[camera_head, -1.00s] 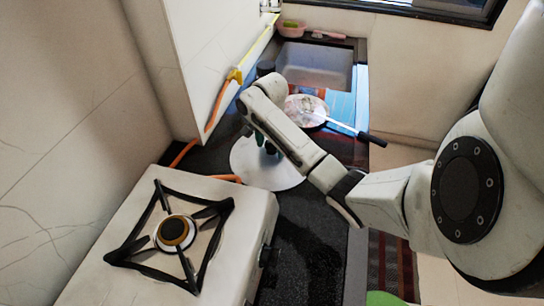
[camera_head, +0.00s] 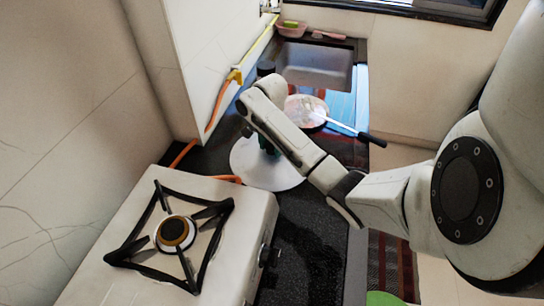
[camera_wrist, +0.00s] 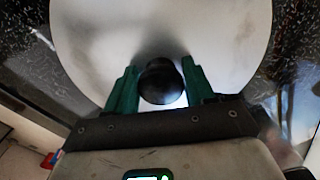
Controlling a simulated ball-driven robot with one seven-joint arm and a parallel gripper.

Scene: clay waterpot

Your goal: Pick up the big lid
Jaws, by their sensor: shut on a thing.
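The big lid (camera_head: 286,177) is a wide, pale round disc on the dark counter between the stove and the sink; in the wrist view (camera_wrist: 95,45) it fills most of the picture. Its round black knob (camera_wrist: 161,82) sits between the two green fingers of my gripper (camera_wrist: 160,72). My gripper is shut on this knob, one finger on each side. In the head view my gripper (camera_head: 268,147) is over the middle of the lid, partly hidden by my arm. I cannot tell whether the lid touches the counter.
A white stove (camera_head: 105,255) with a black burner grate stands close on the near left. A pan (camera_head: 305,108) with a black handle lies beyond the lid, near the sink (camera_head: 315,68). An orange hose (camera_head: 183,152) runs along the wall. Dark counter (camera_head: 305,225) is clear in front.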

